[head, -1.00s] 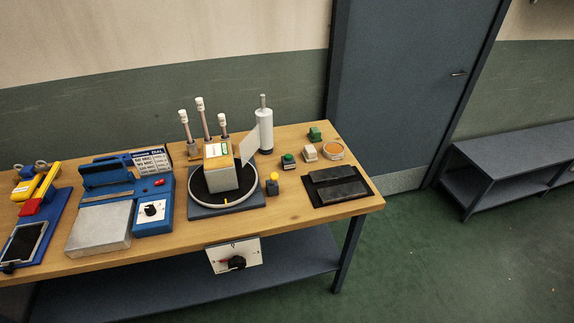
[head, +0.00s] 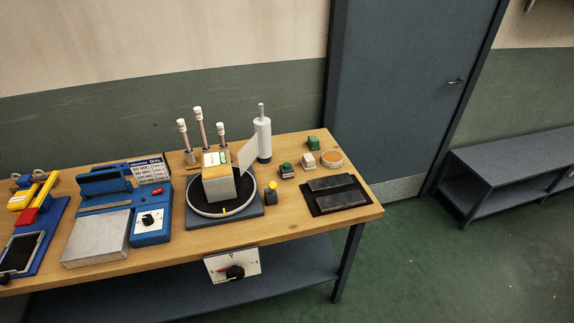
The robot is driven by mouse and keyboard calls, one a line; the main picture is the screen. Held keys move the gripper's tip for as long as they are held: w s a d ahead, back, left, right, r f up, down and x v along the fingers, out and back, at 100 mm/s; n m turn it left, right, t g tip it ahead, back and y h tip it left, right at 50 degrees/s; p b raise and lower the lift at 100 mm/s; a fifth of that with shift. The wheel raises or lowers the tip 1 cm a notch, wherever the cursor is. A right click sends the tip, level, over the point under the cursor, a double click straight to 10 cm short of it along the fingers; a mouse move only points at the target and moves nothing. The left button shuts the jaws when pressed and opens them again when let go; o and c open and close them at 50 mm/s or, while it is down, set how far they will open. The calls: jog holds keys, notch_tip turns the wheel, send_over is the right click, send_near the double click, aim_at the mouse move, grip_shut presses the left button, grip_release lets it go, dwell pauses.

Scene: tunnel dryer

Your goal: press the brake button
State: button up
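Another small dark block with a green button (head: 287,167) stands further back to the right. No readable label shows which is the brake button. The turntable has a dark square base and a pale-rimmed disc, with a grey box (head: 219,187) on it. The box has a yellowish top with a white and green label. My gripper is not in view.
The wooden table (head: 300,222) also holds a blue device with a dial (head: 151,222), a white cylinder (head: 263,138), several upright posts, small blocks and a black mat (head: 318,209). A dial panel (head: 232,265) hangs at the front edge. Green floor is clear at right.

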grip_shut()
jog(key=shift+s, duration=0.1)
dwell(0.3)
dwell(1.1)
